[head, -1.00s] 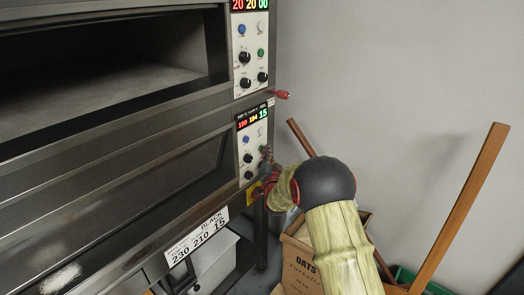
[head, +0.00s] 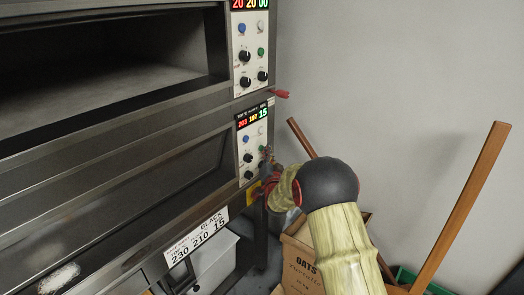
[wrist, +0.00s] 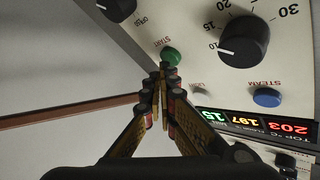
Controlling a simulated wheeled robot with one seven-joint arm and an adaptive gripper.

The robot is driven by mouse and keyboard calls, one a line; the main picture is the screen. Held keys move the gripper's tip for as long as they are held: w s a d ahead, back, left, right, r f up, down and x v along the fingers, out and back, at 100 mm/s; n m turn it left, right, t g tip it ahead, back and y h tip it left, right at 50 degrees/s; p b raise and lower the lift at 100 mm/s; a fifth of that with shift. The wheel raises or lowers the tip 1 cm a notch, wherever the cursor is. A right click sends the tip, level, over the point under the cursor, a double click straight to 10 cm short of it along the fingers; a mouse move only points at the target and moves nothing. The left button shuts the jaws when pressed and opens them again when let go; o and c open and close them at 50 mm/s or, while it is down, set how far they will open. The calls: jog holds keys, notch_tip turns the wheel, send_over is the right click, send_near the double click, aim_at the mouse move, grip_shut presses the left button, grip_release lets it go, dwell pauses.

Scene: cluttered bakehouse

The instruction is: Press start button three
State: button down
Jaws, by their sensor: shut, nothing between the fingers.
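The green start button (wrist: 171,56) sits on the pale control panel (wrist: 213,62), beside the printed word START. In the head view this lower oven panel (head: 241,163) is partly covered by my gripper. My gripper (wrist: 167,72) is shut and empty, with its fingertips close together right by the green button's edge. I cannot tell whether they touch it. In the head view my gripper (head: 267,163) is at the panel's right side. The panel's display (wrist: 254,123) reads 203, 197 and 15.
A blue steam button (wrist: 267,97) and a black knob (wrist: 244,40) are near the fingertips. Another panel (head: 250,42) is above, with a red handle (head: 281,94) below it. An oats box (head: 298,255) and wooden poles (head: 460,205) stand at right.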

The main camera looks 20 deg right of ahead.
jog(key=shift+s+d, duration=0.25)
jog(key=shift+s, duration=0.1)
jog(key=shift+s+d+b, duration=0.45)
jog(key=shift+s+d, duration=0.3)
jog(key=shift+s, duration=0.3)
jog(key=shift+s+d+b, duration=0.4)
jog(key=shift+s+d, duration=0.3)
jog(key=shift+s, duration=0.3)
